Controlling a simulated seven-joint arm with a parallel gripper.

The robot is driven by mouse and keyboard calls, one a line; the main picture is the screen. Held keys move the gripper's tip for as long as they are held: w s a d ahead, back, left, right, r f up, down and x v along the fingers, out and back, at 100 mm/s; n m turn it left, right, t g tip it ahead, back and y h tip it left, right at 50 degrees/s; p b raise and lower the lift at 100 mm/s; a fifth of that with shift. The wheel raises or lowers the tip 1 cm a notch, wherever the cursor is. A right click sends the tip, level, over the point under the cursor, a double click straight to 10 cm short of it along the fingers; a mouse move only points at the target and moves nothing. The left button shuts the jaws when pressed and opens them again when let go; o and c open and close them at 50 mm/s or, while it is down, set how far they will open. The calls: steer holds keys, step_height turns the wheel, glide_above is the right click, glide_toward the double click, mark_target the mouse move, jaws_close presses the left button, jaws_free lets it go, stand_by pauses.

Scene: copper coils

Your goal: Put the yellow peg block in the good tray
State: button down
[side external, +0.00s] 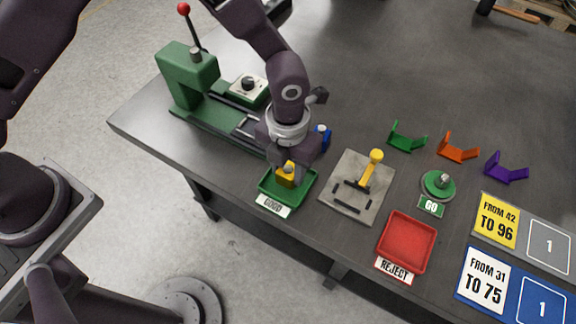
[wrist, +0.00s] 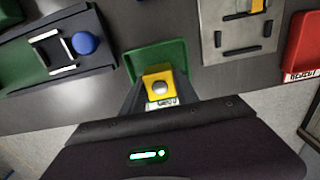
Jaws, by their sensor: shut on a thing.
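The yellow peg block (side external: 286,178) is a small yellow block with a grey rounded peg on top. My gripper (side external: 289,172) is shut on it, over the green good tray (side external: 305,192). In the wrist view the yellow peg block (wrist: 157,82) sits between the fingers of my gripper (wrist: 160,92), with the good tray (wrist: 172,50) around and behind it. I cannot tell whether the block touches the tray floor. The "GOOD" label (side external: 273,205) is on the tray's front; the block and gripper partly hide it in the wrist view.
A green press-like machine (side external: 188,75) stands left of the tray. A grey plate with a yellow-handled lever (side external: 358,192) is close on the right. The red reject tray (side external: 407,240) and a green "GO" gauge (side external: 438,184) lie farther right. Green, orange and purple brackets (side external: 458,150) stand behind.

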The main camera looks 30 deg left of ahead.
steer(key=shift+f, duration=0.4)
steer(key=c, duration=0.8)
jaws_free()
steer(key=shift+c, duration=0.2)
steer(key=shift+r, duration=3.5)
steer(key=s+a+r+n+t, duration=0.2)
steer(key=a+r+n, duration=0.6)
steer(key=r+n, duration=0.15)
steer(key=s+a+r+n+t, duration=0.1)
steer(key=s+a+r+n, duration=0.2)
steer(key=a+r+n, duration=0.7)
steer(key=s+a+r+n+t, duration=0.1)
steer(key=s+a+r+n, duration=0.1)
steer(key=s+n, duration=0.4)
steer(key=s+a+r+n+t, duration=0.1)
steer(key=s+a+r+n, duration=0.1)
steer(key=s+n, duration=0.5)
steer(key=n, duration=0.3)
steer(key=shift+a+t, duration=0.2)
steer(key=shift+t, duration=0.1)
